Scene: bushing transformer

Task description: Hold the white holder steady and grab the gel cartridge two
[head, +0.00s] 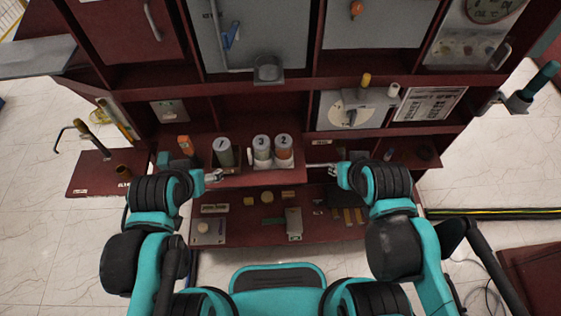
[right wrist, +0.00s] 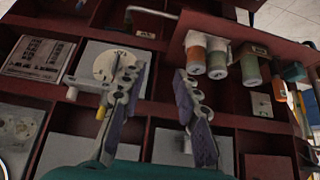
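Gel cartridge two (head: 284,148), with an orange body and a white cap marked 2, stands on the red shelf. It is beside cartridge three (head: 261,149), at the white holder (head: 251,160), which is mostly hidden behind the cartridges. Cartridge one (head: 223,153), greenish, stands apart to their left. In the right wrist view, cartridge two (right wrist: 195,55) is upper right of the fingers. My right gripper (head: 322,167) is right of cartridge two, its fingers spread and empty in the wrist view (right wrist: 160,72). My left gripper (head: 213,176) is in front of cartridge one, its opening too small to tell.
An orange item (head: 185,145) stands at the shelf's left. Above is a compartment with a white dial box (head: 343,110). A lower red shelf (head: 240,232) holds several small parts. Free shelf room lies between cartridge two and my right gripper.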

